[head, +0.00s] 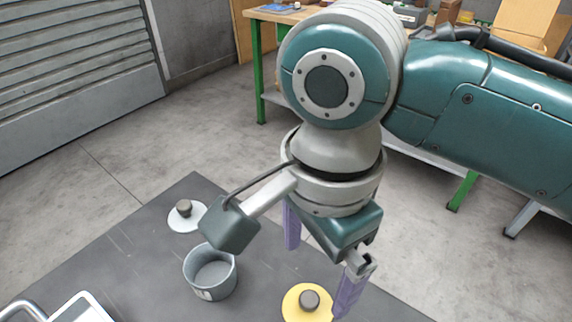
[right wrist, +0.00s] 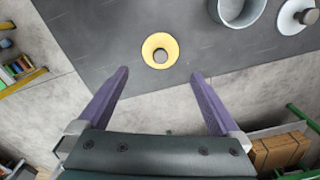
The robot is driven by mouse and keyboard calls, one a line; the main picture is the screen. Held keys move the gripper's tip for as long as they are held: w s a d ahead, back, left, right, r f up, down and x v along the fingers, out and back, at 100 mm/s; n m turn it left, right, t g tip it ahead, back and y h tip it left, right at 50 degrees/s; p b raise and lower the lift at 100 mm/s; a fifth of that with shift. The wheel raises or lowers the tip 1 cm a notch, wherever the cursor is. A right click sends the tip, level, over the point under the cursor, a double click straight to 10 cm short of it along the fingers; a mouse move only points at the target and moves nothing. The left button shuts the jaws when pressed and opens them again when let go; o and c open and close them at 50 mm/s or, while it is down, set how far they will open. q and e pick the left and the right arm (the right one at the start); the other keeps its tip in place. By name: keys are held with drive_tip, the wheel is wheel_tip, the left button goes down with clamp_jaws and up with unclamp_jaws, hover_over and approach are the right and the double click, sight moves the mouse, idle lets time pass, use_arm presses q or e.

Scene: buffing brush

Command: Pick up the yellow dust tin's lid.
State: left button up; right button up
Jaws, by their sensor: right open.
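The yellow lid (head: 293,309) lies flat on the dark table, a round disc with a dark grey knob. In the right wrist view the yellow lid (right wrist: 148,44) shows ahead of the fingertips, between their lines. My right gripper (head: 318,262) is open and empty, its purple fingers (right wrist: 158,72) spread wide and apart from the lid. In the head view one finger appears just right of the lid. The yellow tin itself is not seen. My left gripper is not in view.
A grey open tin (head: 190,262) stands left of the yellow lid, with a white lid (head: 176,222) behind it. A metal-handled object (head: 82,308) is at the lower left. The dark table (head: 130,255) is otherwise mostly clear; a green-legged workbench (head: 254,70) stands behind.

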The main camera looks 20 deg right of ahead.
drive_tip(key=b, duration=0.1)
hover_over(310, 298)
drive_tip(key=f, duration=0.4)
drive_tip(key=shift+s+a+f, duration=0.1)
drive_tip(key=shift+s+a, duration=0.05)
drive_tip(key=shift+s, duration=0.1)
drive_tip(key=f+b, duration=0.2)
drive_tip(key=f, duration=0.1)
drive_tip(key=f+b, duration=0.1)
drive_tip(key=f, duration=0.1)
drive_tip(key=shift+w+f, duration=0.25)
drive_tip(key=shift+c, duration=0.2)
drive_tip(key=c, duration=1)
